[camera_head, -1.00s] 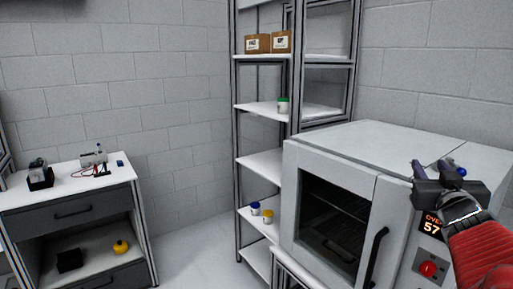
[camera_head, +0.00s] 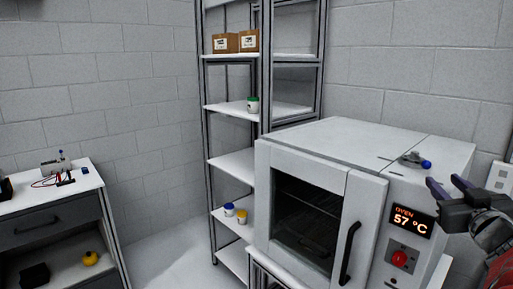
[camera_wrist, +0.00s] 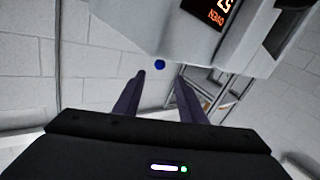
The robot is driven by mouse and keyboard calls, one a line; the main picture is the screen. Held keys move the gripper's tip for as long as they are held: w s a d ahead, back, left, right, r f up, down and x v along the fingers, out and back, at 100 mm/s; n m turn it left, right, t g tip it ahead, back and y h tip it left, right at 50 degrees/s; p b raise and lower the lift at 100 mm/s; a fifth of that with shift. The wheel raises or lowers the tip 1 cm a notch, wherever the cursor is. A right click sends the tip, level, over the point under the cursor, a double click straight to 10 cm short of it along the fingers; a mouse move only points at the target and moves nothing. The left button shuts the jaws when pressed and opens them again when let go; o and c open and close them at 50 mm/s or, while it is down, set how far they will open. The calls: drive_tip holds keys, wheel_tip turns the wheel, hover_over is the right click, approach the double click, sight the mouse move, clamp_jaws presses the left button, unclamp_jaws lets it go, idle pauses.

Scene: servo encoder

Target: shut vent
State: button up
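The oven (camera_head: 310,150) is a white box with a dark window and a display (camera_head: 411,221) reading "OVEN 57 °C". On its top near the right side is a small grey vent lever (camera_head: 411,159) with a blue knob (camera_head: 427,164). The blue knob also shows in the wrist view (camera_wrist: 160,65), just beyond my fingertips and between their lines. My gripper (camera_head: 446,184) is open and empty, at the right of the oven near the knob and apart from it. In the wrist view my gripper (camera_wrist: 160,77) shows a clear gap between its fingers.
A red button (camera_head: 399,258) and the door handle (camera_head: 349,254) are on the oven front; the door is shut. A shelf rack (camera_head: 232,160) with boxes and jars stands behind. A workbench (camera_head: 85,184) is at the left. A wall socket (camera_head: 500,177) is at the right.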

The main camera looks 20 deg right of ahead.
sight(429, 166)
drive_tip(key=x, duration=1.3)
drive_tip(key=shift+w+d, duration=0.1)
drive_tip(key=shift+c, duration=0.6)
clamp_jaws()
drive_tip(key=shift+r, duration=0.1)
